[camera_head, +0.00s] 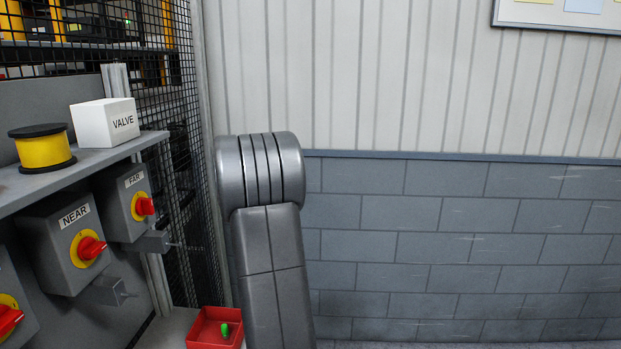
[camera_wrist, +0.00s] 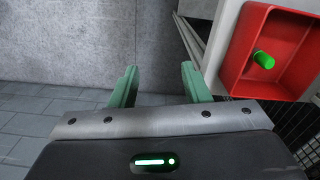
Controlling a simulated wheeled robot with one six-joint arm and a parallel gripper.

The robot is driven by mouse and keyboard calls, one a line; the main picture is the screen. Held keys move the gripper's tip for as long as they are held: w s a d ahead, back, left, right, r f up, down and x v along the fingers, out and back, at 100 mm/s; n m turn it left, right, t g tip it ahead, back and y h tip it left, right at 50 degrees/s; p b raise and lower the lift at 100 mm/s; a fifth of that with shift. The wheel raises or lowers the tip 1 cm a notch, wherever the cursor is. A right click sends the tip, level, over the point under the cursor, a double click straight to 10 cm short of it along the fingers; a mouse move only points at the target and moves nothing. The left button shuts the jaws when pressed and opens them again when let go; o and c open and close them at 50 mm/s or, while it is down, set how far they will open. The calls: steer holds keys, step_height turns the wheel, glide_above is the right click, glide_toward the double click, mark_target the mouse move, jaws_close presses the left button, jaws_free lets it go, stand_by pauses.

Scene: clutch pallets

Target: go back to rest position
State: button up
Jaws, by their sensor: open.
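My gripper (camera_wrist: 158,86) shows in the wrist view with its two green fingers apart and nothing between them. Beyond the fingers are a grey wall and a grey tiled floor. In the head view my grey arm stands in the middle, and my gripper is not visible there. A red tray (camera_wrist: 247,82) with a green cylinder (camera_wrist: 264,60) lying in it is at the upper right of the wrist view, to the right of the fingers and apart from them. The red tray also shows in the head view (camera_head: 197,328), just left of my arm, with the green piece (camera_head: 225,330) inside.
On the left, a grey shelf (camera_head: 95,163) holds a yellow spool (camera_head: 44,151) and a white VALVE box (camera_head: 93,125). Below it are switch boxes marked NEAR (camera_head: 62,252) and FAR (camera_head: 122,207) with red knobs. Black mesh fencing (camera_head: 178,130) stands behind. The right side is open before a wall.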

steer(key=w+d+f+b, duration=0.2)
steer(key=d+f+b, duration=0.2)
steer(key=d+f, duration=0.1)
steer(key=shift+f+m, duration=0.2)
steer(key=shift+m, duration=0.2)
steer(key=shift+a, duration=0.1)
